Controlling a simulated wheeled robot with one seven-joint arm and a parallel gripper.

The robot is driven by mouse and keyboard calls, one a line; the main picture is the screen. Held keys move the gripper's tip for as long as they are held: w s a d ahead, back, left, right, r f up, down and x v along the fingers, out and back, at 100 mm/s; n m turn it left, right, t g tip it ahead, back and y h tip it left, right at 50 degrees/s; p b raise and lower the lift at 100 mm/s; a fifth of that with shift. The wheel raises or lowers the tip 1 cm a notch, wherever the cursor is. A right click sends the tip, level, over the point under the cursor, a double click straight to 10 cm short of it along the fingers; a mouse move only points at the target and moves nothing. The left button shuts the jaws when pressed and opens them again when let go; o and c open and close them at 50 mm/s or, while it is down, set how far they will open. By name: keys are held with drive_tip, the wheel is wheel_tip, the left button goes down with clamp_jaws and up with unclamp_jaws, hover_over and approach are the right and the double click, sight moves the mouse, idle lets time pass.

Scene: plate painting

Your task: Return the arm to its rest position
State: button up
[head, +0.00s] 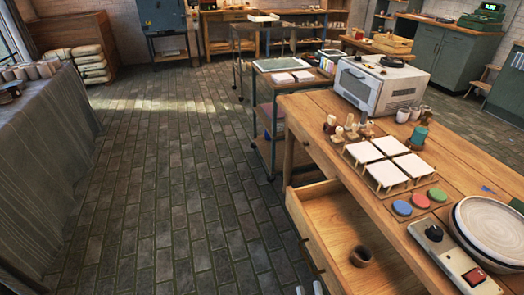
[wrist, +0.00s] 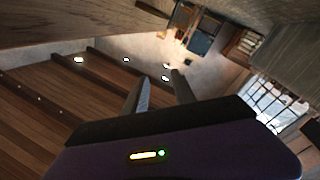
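My gripper (wrist: 160,75) shows in the wrist view with its two dark fingers apart and nothing between them. The wrist view is tilted and looks up past the fingers toward the wooden ceiling and the far wall. In the head view, two small grey tips, apparently my gripper's fingers (head: 309,289), just show at the bottom edge, left of the open drawer (head: 330,215). The rest of my arm is out of the head view.
White tiles (head: 385,175), paint discs (head: 402,208) and a plate (head: 490,230) are on top. A draped table (head: 45,150) stands left. The brick floor between is clear.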

drive_tip(key=s+d+r+m+g, duration=0.1)
drive_tip(key=s+d+r+m, duration=0.1)
drive_tip(key=s+r, duration=0.3)
drive_tip(key=s+d+r+m+g+h+p, duration=0.1)
drive_tip(key=s+d+r+m, duration=0.2)
drive_tip(key=s, duration=1)
drive_tip(key=s+d+r+m+g, duration=0.2)
drive_tip(key=s+d+r, duration=0.1)
drive_tip(key=s+r, duration=0.5)
drive_tip(key=shift+s+d+m+p, duration=0.15)
drive_tip(key=shift+s+m+p, duration=0.2)
drive_tip(key=shift+s, duration=0.3)
